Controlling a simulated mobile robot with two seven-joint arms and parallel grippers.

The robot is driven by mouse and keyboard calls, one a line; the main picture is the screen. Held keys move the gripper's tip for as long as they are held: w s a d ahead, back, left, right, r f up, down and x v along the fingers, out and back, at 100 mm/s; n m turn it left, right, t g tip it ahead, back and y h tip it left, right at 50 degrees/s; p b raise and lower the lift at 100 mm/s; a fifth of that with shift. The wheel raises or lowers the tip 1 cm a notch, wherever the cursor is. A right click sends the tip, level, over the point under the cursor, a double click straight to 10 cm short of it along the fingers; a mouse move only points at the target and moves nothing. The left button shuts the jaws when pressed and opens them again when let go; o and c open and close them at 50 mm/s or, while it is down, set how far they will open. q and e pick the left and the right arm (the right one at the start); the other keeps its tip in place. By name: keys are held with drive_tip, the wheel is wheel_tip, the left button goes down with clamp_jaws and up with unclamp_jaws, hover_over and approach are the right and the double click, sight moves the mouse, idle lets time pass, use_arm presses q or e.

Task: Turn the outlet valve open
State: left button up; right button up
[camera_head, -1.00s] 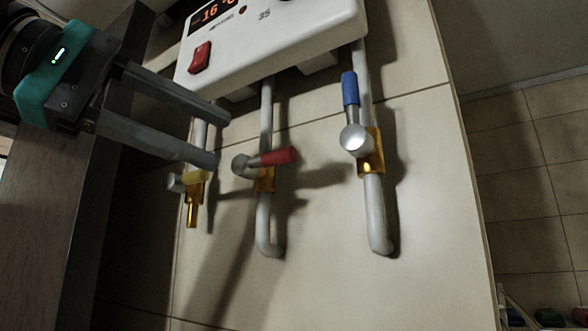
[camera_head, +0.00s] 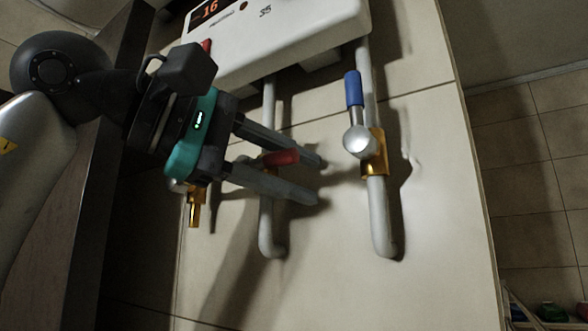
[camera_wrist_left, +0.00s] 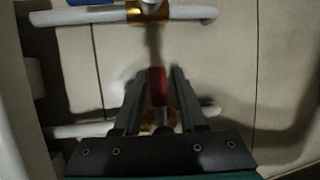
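Three lever valves sit on pipes below a white heater box; no label shows which one is the outlet. The middle valve's red lever (camera_head: 281,158) points right in the head view. It also shows in the left wrist view (camera_wrist_left: 157,86), between my fingers. My left gripper (camera_head: 315,179) is open, its fingers apart on either side of the red lever; I cannot tell whether they touch it. The blue lever (camera_head: 353,88) points up on the right pipe. The left valve's brass outlet (camera_head: 193,213) shows below my gripper, which hides its yellow lever. My right gripper is not in view.
The white heater box (camera_head: 280,38) hangs just above my left gripper. The right pipe (camera_head: 380,218) with its brass valve body (camera_head: 375,152) stands just beyond my fingertips. The tiled wall below the pipes is clear.

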use_arm(q)
clamp_jaws()
idle(0.3)
